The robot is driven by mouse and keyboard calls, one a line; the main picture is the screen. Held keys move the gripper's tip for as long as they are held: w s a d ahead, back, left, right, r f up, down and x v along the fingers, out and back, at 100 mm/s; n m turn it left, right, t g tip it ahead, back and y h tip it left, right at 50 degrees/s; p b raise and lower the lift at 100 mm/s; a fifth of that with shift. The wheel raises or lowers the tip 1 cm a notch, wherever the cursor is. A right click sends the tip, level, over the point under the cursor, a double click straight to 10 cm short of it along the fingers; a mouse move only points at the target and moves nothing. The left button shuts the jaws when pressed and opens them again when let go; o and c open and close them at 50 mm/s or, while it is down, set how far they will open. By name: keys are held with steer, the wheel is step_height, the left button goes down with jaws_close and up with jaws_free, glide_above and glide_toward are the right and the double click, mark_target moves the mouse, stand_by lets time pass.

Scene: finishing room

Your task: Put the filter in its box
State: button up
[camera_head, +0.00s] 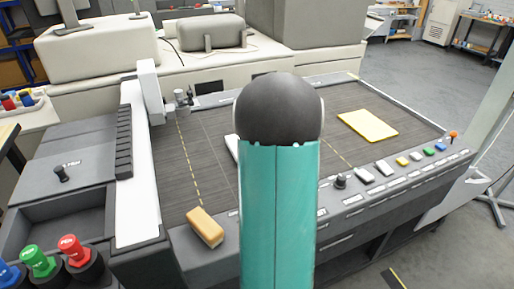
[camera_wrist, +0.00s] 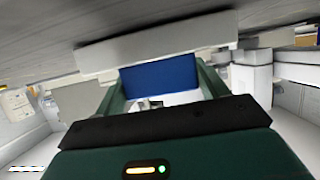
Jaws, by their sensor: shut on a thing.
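My gripper (camera_wrist: 160,82) has green fingers and is shut on a blue flat-faced piece (camera_wrist: 160,75) in the wrist view. I cannot tell for sure whether this piece is the filter. A long pale bar-like thing (camera_wrist: 155,42) lies just beyond the fingertips, against the grey surface. I cannot tell whether it touches the blue piece or whether it is the box. In the head view my arm hides the gripper and the blue piece. A white edge of a thing (camera_head: 232,147) shows just left of my arm on the dark table bed.
The dark flatbed table (camera_head: 185,150) carries a yellow sheet (camera_head: 367,125) at right and a tan block (camera_head: 205,226) at its front left edge. A white gantry beam (camera_head: 135,170) stands at left. Buttons and a black knob (camera_head: 340,181) line the front panel. Red, green and blue-capped bottles (camera_head: 75,250) stand at lower left.

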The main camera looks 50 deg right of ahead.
steer(key=o, duration=0.9)
steer(key=shift+f, duration=0.1)
steer(key=shift+c, duration=0.2)
steer(key=o, duration=0.3)
